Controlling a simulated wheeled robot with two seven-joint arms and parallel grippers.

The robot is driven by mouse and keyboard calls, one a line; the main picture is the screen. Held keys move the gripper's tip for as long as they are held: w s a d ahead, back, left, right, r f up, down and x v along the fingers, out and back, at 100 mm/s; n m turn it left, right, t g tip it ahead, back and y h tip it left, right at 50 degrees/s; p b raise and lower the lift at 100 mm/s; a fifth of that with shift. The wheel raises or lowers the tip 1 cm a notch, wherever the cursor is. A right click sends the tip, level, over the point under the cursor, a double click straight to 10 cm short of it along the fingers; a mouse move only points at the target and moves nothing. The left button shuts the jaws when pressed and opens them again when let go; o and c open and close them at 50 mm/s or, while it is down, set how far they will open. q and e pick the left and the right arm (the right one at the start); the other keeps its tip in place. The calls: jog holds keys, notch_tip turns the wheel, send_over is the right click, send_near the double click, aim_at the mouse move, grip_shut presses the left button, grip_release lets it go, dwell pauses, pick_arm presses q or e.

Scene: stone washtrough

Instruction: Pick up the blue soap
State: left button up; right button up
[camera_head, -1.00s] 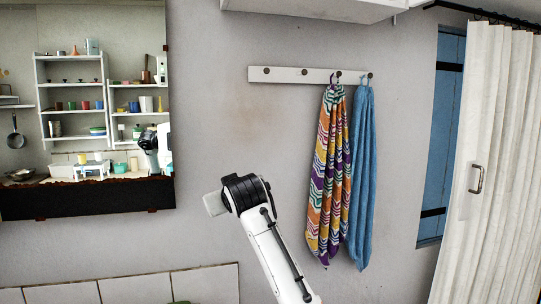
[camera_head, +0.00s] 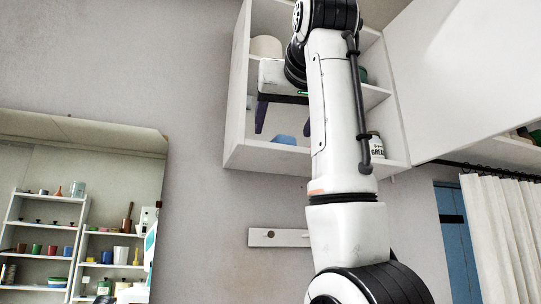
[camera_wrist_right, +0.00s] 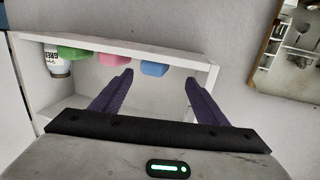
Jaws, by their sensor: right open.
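The blue soap (camera_head: 285,139) lies on the bottom shelf of an open white wall cabinet (camera_head: 236,120). My right gripper (camera_head: 283,128) reaches into the cabinet from above, its two purple fingers spread and pointing down, with the soap between and just beyond them. In the right wrist view the blue soap (camera_wrist_right: 154,69) shows past the open fingertips of the right gripper (camera_wrist_right: 158,78), with nothing held. A pink block (camera_wrist_right: 113,59) and a green block (camera_wrist_right: 74,52) lie in a row beside it. My left gripper is not in view.
A white bottle with dark lettering (camera_head: 376,147) stands at the right of the bottom shelf. A pale round object (camera_head: 266,47) sits on a higher shelf. The open cabinet door (camera_head: 455,75) extends right. A mirror (camera_head: 85,180) hangs at left.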

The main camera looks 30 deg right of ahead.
aim_at(283, 135)
jog(key=shift+w+d+r+p, duration=0.15)
jog(key=shift+w+d+p, duration=0.1)
jog(key=shift+d, duration=0.15)
jog(key=shift+w+d+r+p, duration=0.1)
jog(key=shift+w+d+r, duration=0.05)
jog(key=shift+w+d, duration=0.15)
jog(key=x, duration=0.1)
jog(key=p+x, duration=0.1)
jog(key=x, duration=0.1)
jog(key=p+x, duration=0.1)
jog(key=x, duration=0.1)
jog(key=shift+d+r, duration=0.15)
jog(key=shift+r, duration=0.15)
jog(key=shift+w+f, duration=0.1)
jog(key=shift+w, duration=0.2)
jog(key=shift+s, duration=0.1)
jog(key=c, duration=1.3)
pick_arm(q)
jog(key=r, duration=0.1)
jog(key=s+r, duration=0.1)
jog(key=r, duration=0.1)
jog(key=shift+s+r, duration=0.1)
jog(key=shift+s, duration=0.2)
pick_arm(e)
jog(key=shift+c, duration=0.5)
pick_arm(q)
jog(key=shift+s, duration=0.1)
